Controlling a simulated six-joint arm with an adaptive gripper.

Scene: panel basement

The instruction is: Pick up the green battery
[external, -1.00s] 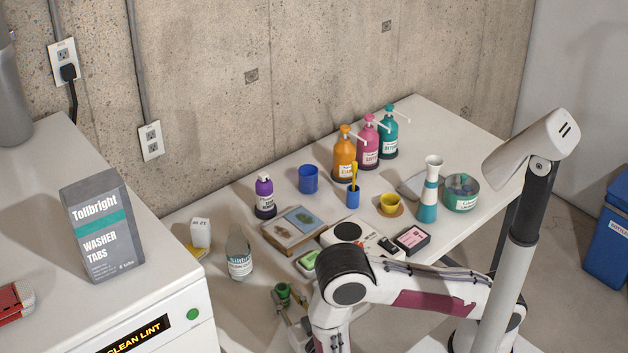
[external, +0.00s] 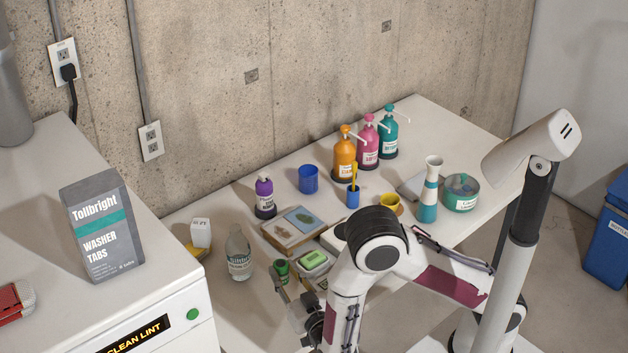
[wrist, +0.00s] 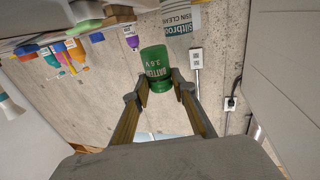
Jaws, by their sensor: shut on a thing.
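The green battery (external: 281,267) is a small green cylinder near the front of the table, right of the clear bottle. In the wrist view the battery (wrist: 156,62) shows its "BATTERY 3.6 V" lettering between the two fingers. My gripper (external: 284,282) is shut on it, with one finger on each side of its lower part in the wrist view. My gripper (wrist: 160,90) holds nothing else. The gap between the battery and the table is hard to judge.
A clear bottle (external: 239,257) stands close left of the battery. A green-and-white box (external: 314,261) is close on its right. The washer tabs box (external: 102,230) stands on the machine at left.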

